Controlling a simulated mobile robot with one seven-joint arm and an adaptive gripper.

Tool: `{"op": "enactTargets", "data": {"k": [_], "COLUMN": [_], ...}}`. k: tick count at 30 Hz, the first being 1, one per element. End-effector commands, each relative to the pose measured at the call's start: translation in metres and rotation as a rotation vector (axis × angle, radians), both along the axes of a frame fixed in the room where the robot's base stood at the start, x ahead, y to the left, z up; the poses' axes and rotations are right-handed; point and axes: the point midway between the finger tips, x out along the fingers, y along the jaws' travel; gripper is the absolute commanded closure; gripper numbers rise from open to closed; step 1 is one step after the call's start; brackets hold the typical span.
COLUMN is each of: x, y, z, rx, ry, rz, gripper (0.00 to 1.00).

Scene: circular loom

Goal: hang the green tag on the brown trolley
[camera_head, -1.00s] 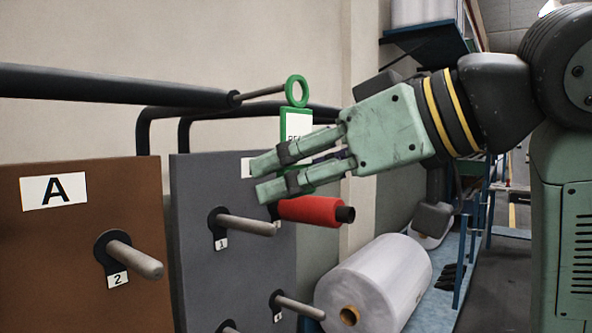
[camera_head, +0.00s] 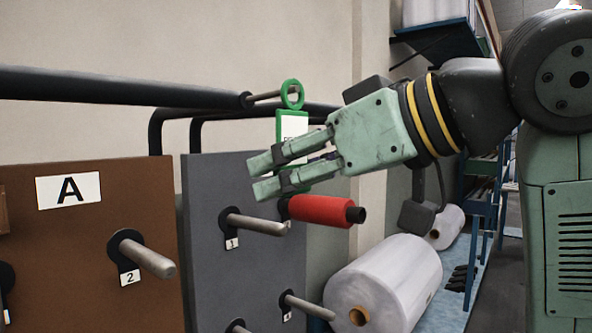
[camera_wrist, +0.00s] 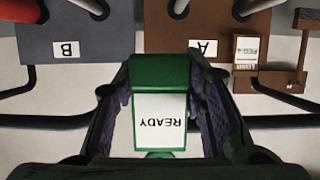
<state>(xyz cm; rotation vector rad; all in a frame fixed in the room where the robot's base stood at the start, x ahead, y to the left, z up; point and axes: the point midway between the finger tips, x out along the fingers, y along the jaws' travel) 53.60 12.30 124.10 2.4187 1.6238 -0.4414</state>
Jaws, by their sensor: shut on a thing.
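The green tag (camera_head: 291,122) stands upright in my gripper (camera_head: 262,174), with a ring at its top and a white label. In the wrist view the tag (camera_wrist: 159,118) reads READY and sits between the two fingers. The brown trolley (camera_head: 90,265) has a panel marked A and a dark handle bar (camera_head: 120,86) above it. A thin peg (camera_head: 265,95) sticks out from the bar's end and meets the tag's ring in the head view. I cannot tell whether the peg passes through the ring. The fingers hide the tag's lower part.
A grey panel (camera_head: 225,270), marked B in the wrist view, stands beside the brown one. Its pegs stick out below my gripper, and a red spool (camera_head: 320,210) is close under the fingers. A large white roll (camera_head: 385,285) lies behind at lower right.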

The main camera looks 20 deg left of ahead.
Motion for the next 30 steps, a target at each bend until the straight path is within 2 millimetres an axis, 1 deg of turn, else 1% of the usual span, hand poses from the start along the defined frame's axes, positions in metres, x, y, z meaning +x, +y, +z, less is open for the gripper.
{"op": "enactTargets", "data": {"k": [10,15,30], "x": [0.0,0.0017,0.0015], "y": [0.0003,0.0046,0.0036], "z": [-0.0001,0.0001,-0.0048], "rx": [0.0,-0.001,-0.002], "ry": [0.0,0.001,0.001], "rz": [0.0,0.001,0.001], "gripper": [0.95,0.95,0.95]}}
